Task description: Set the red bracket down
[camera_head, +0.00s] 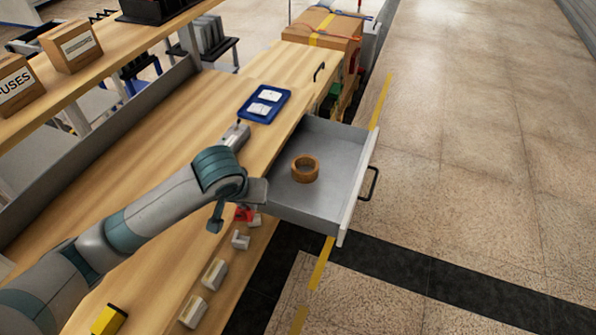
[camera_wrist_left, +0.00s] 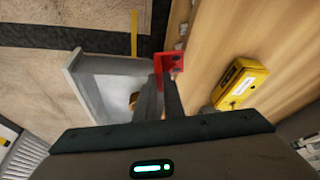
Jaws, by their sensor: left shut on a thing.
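The red bracket (camera_head: 243,214) is mostly hidden behind my left gripper (camera_head: 240,206) in the head view, at the bench's front edge beside the open drawer. In the left wrist view the L-shaped red bracket (camera_wrist_left: 168,64) is at the tips of my left gripper (camera_wrist_left: 165,84), which is shut on it. I cannot tell whether the bracket touches the bench top. My right gripper is in neither view.
An open grey drawer (camera_head: 321,205) holds a brown ring (camera_head: 305,168). Several pale blocks (camera_head: 214,274) line the bench's front edge. A blue tray (camera_head: 248,113) with white items lies farther back. A yellow device (camera_wrist_left: 240,84) lies on the bench (camera_head: 160,165).

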